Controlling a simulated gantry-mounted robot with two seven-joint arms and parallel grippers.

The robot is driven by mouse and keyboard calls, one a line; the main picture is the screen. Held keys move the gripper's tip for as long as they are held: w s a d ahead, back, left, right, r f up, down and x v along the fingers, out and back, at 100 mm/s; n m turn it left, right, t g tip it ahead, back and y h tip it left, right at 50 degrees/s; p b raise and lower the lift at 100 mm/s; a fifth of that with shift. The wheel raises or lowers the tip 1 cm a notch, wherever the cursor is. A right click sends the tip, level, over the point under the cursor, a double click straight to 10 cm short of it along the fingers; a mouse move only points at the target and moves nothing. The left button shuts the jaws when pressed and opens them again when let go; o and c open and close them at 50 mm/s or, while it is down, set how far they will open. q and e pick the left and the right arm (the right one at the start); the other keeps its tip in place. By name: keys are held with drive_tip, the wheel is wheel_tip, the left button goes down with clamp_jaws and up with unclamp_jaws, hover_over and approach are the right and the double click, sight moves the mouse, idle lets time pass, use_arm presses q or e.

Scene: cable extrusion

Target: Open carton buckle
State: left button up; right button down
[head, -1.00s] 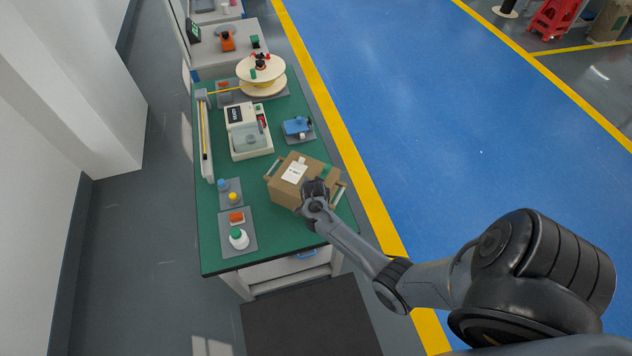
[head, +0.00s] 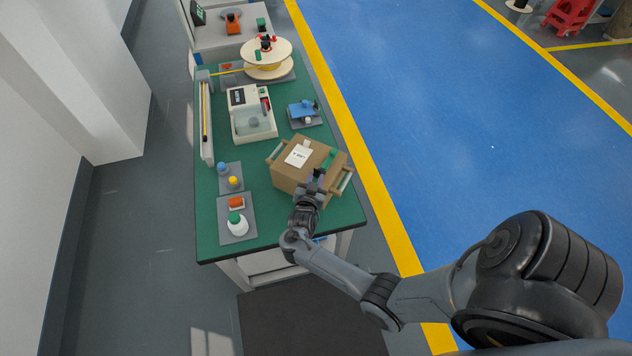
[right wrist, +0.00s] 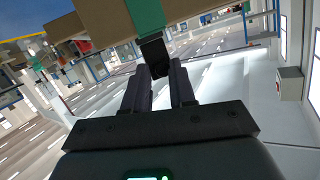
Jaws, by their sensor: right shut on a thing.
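The brown carton (head: 287,177) sits on the near right part of the green bench, with a white label on top and a light handle on each side. A green strap (head: 330,157) crosses its top; in the right wrist view the strap (right wrist: 146,14) runs down to a black buckle (right wrist: 154,50) at the carton's edge. My right gripper (head: 315,186) is at the carton's near side. In the right wrist view its fingers (right wrist: 160,78) are closed around the buckle's lower end. The gripper hides part of the carton's front. My left gripper is not in view.
Left of the carton are a tray with blue and yellow knobs (head: 227,179) and a tray with a white bottle (head: 238,225). Behind stand a cream scale-like device (head: 250,120), a blue item (head: 302,110) and a cable spool (head: 267,58). Bare green bench lies in front of the carton.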

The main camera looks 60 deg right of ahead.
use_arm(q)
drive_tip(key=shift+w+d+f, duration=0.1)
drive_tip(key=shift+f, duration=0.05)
use_arm(e)
drive_tip(key=shift+w+a, duration=0.15)
drive_tip(key=shift+w, duration=0.1)
drive_tip(key=c, duration=1.1)
unclamp_jaws()
drive_tip(key=shift+o, duration=0.2)
drive_tip(key=shift+s, duration=0.1)
